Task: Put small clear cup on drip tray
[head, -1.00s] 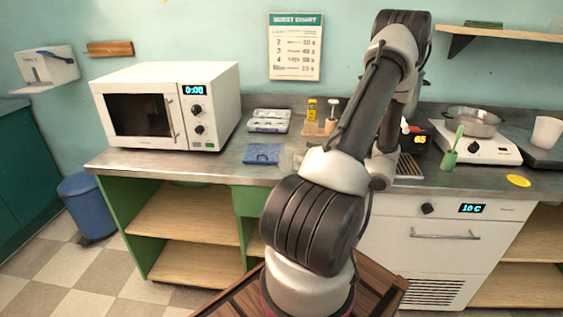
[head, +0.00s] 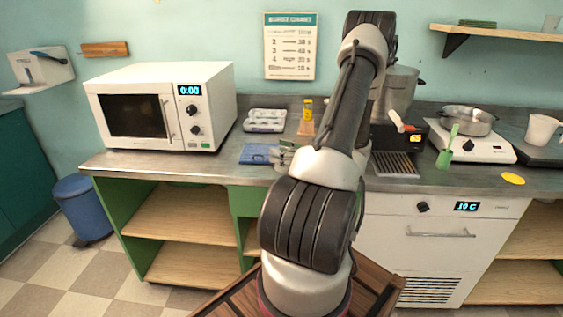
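The drip tray (head: 395,165) is a dark slatted grille on the counter, right of my arm and in front of the black machine. Nothing shows on its visible slats. My gripper (head: 285,156) is mostly hidden behind my arm; only grey parts show at the arm's left, by the blue cloth. Whether its fingers are open or shut cannot be seen. I cannot make out the small clear cup for certain near my gripper. A clear vessel (head: 551,22) stands on the wall shelf at upper right; I cannot tell whether it is the task's cup.
Left of my arm are a microwave (head: 160,106), a blue cloth (head: 258,153), a grey carton (head: 265,120) and a yellow-capped bottle (head: 307,114). Right are a large pot (head: 399,91), a green cup with a brush (head: 444,158), a hotplate (head: 485,148) and a white jug (head: 541,130).

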